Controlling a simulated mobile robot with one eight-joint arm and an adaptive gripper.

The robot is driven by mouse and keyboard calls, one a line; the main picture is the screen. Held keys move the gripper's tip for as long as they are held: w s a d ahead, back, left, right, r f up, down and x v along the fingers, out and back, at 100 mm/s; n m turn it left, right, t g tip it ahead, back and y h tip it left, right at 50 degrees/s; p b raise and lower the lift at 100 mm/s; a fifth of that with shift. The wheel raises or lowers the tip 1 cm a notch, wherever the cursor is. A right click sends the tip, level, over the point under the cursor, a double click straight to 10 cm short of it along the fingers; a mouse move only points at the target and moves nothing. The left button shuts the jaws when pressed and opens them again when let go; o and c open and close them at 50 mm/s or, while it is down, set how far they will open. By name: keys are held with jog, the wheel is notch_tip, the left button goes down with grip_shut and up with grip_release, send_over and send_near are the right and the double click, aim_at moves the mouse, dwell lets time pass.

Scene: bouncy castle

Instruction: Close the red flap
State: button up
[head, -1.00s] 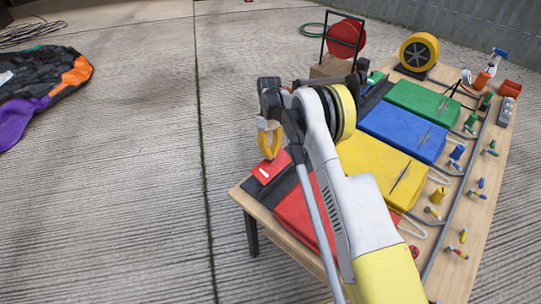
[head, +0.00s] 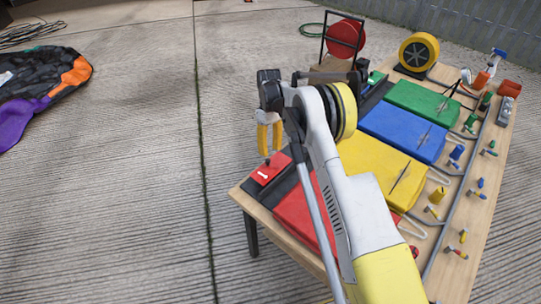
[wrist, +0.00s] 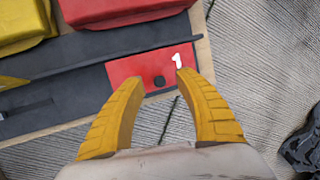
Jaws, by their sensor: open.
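The red flap (head: 270,170) is a small red panel with a white mark at the table's near left corner. My gripper (head: 268,154) is over the flap's far left side in the head view. Nothing is held; contact cannot be told.
Red (head: 300,215), yellow (head: 380,168), blue (head: 403,132) and green (head: 424,100) padded blocks line the wooden table (head: 465,235). A black strip (wrist: 60,65) runs beside them. Reels stand at the back. Open concrete lies left of the table.

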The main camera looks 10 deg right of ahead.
jog(key=v, duration=0.9)
jog(key=shift+r, duration=0.25)
jog(key=s+d+r+m+t, duration=0.1)
jog(key=s+r+m+t, duration=0.15)
jog(key=s+r, duration=0.65)
jog(key=s+r+m+t, duration=0.1)
jog(key=s+r+t, duration=0.25)
jog(key=r, duration=0.85)
jog(key=s+f+m+t, duration=0.1)
jog(key=s+t, duration=0.1)
jog(key=s, duration=1)
jog(key=s+d+f+m+t, duration=0.1)
jog(key=s+f+m+t, duration=0.1)
jog(key=s, duration=1)
jog(key=shift+d+f+t+h, duration=0.3)
jog(key=shift+t+h, duration=0.1)
jog(key=shift+t, duration=0.4)
